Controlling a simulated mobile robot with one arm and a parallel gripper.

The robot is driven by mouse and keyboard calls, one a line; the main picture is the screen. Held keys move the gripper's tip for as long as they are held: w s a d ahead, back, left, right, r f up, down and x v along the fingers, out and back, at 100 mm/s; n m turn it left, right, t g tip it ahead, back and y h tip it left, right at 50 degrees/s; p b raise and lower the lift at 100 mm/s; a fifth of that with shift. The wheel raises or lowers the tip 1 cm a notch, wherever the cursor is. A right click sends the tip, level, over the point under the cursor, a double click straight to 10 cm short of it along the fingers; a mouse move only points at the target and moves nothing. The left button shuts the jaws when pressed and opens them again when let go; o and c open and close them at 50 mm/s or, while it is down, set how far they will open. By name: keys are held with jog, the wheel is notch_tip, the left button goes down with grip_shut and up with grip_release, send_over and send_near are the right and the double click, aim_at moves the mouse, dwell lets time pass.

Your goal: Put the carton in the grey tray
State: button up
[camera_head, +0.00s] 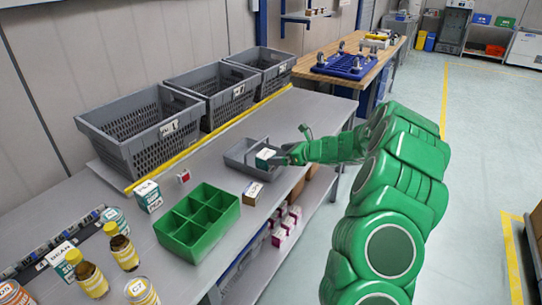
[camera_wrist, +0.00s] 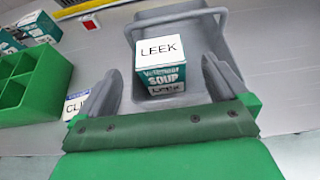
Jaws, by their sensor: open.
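A teal-and-white carton labelled LEEK soup (camera_wrist: 162,66) stands between my fingers in the wrist view, with a gap on each side. It also shows in the head view (camera_head: 265,156), at the grey tray (camera_head: 238,152). The tray also shows in the wrist view (camera_wrist: 212,40), around and behind the carton. The carton appears to be inside the tray; its base contact is not clear. My gripper (camera_wrist: 162,72) is open around the carton, reaching in from the right in the head view (camera_head: 277,157).
A green divided bin (camera_head: 197,222) stands left of the tray, with a small labelled box (camera_head: 253,193) between. A PEA carton (camera_head: 148,196), bottles and cans stand further left. Grey crates (camera_head: 140,135) line the back behind a yellow strip. Some bench right of the tray is clear.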

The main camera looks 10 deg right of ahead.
jog(key=shift+v, duration=1.9)
jog(key=s+a+r+n+g+y, duration=0.1)
jog(key=s+a+r+n+g, duration=0.1)
jog(key=s+a+r+n, duration=0.4)
jog(key=s+a+r+n+g, duration=0.2)
jog(key=s+a, duration=0.2)
jog(key=a, duration=0.4)
jog(key=s+a+r+n+g+h, duration=0.1)
jog(key=s+a+r+n+g, duration=0.1)
jog(key=s+a+n, duration=0.35)
jog(key=s+a+r+n+g, duration=0.1)
jog(key=s+a+n+g, duration=0.1)
jog(key=s, duration=0.7)
jog(key=s+n+g+h, duration=0.3)
jog(key=s+n+h, duration=0.3)
jog(key=s, duration=1.1)
jog(key=s+d+n+h, duration=0.3)
jog(key=s+d+n, duration=0.2)
jog(key=s+d, duration=0.4)
jog(key=s, duration=0.5)
jog(key=shift+s+d+f+h, duration=0.2)
jog(key=shift+s+h, duration=0.1)
jog(key=shift+s, duration=0.1)
